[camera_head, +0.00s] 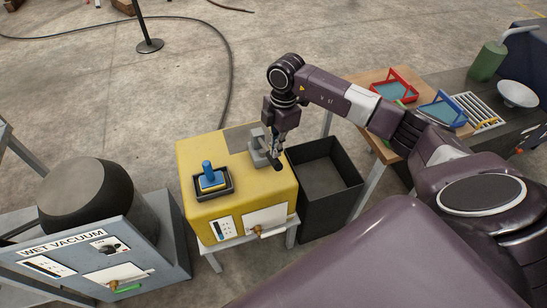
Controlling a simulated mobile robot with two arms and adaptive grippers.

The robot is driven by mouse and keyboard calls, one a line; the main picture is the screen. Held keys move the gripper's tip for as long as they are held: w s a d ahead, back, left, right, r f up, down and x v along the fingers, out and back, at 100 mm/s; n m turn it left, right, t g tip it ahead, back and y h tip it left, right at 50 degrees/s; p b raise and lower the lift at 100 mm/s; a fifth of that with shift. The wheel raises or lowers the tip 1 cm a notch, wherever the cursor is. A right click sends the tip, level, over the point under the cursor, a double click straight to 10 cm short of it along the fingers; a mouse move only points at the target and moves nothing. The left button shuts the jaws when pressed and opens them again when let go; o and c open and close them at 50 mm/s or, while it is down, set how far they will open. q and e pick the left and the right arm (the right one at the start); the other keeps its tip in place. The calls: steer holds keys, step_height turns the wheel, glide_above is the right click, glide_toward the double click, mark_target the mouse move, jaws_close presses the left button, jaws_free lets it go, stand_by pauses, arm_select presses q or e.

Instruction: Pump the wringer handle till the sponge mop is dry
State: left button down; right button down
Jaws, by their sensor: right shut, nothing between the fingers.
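A yellow cabinet (190,160) stands in the middle of the view. On its top is a dark tray (228,186) holding a small blue-handled piece (208,172) with a yellow lower part, which looks like the sponge mop. Whether it is wet or dry cannot be told. Behind and right of it is a grey bracket with a dark lever (262,158), which looks like the wringer handle. My right gripper (278,146) points down beside this lever, shut and empty; whether it touches the lever cannot be told. My left gripper is not in view.
A dark open bin (335,200) stands right of the cabinet. A grey wet vacuum unit (150,245) stands at the left. A bench at the right carries a red rack (405,78), a blue rack (455,108) and a green canister (487,62). A cable (231,75) lies on the floor behind.

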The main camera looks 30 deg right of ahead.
step_height(320, 180, down, 4)
steer(key=shift+f+b, duration=0.2)
steer(key=shift+b, duration=1.05)
steer(key=shift+d+r, duration=0.15)
steer(key=shift+d, duration=0.1)
steer(key=d, duration=0.2)
steer(key=shift+d+r+p, duration=0.3)
steer(key=shift+r+p, duration=0.1)
